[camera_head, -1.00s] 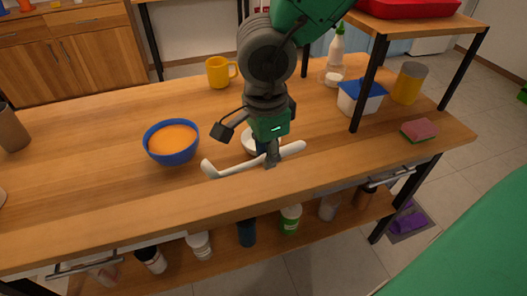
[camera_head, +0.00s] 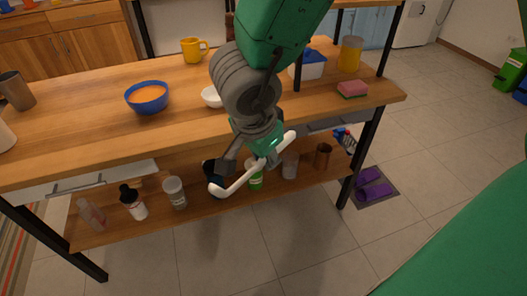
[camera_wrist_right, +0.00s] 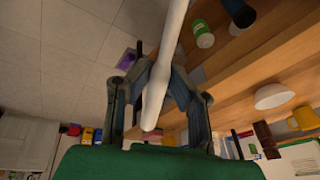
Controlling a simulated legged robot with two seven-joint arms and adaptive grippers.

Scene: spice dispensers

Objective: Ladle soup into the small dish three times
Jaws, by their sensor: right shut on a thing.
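The blue bowl (camera_head: 148,106) holds orange soup (camera_head: 147,94) on the left part of the wooden table. The small white dish (camera_head: 209,97) stands to its right, partly hidden by my right arm. The dish also shows at the right in the wrist view (camera_wrist_right: 274,97). My right gripper (camera_head: 253,160) is shut on the white ladle (camera_head: 242,181). It appears in front of the table's front edge, below the dish in the picture. In the wrist view the ladle (camera_wrist_right: 157,85) runs between the fingers. My left gripper is not in view.
A yellow mug (camera_head: 191,50) stands behind the dish. A sponge (camera_head: 352,88), a blue-lidded tub (camera_head: 311,67) and a yellow container (camera_head: 350,55) are at the right. Several bottles and jars stand on the lower shelf (camera_head: 205,207). The table's left front is bare.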

